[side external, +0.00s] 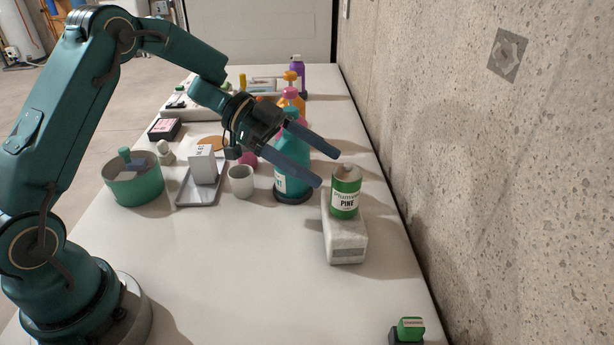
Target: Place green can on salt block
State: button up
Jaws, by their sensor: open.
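The green can (345,196) with a white "PINE" label stands upright on top of the pale salt block (344,240). It sits toward the block's far end. The block rests on the white table near the wall. My gripper (328,166) is open, with its two dark fingers spread just above and behind the can's top, to its upper left in the picture. No object shows between the fingers. Whether a fingertip touches the can cannot be told from this view.
A teal bottle (291,168) stands behind my gripper's fingers. A white cup (241,181), a grey tray (197,193) with a white block, and a teal pot (134,183) are to the left. A concrete wall (480,180) borders the right.

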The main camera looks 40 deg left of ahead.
jog(key=w+a+r+n+t+y, duration=0.4)
jog(key=w+r+t+y, duration=0.15)
jog(key=r+t, duration=0.45)
jog(key=s+a+r+n+t+y, duration=0.1)
jog(key=s+a+r+n+y, duration=0.1)
jog(key=a+r+n+y, duration=0.45)
jog(key=s+d+f+n+g, duration=0.2)
jog(key=s+f, duration=0.4)
jog(key=s, duration=0.6)
jog(key=s+d+f+n+g, duration=0.2)
jog(key=s+d+f+g, duration=0.2)
jog(key=s+f+g, duration=0.3)
jog(key=s, duration=0.5)
jog(key=shift+g+y, duration=0.3)
jog(key=shift+y, duration=0.1)
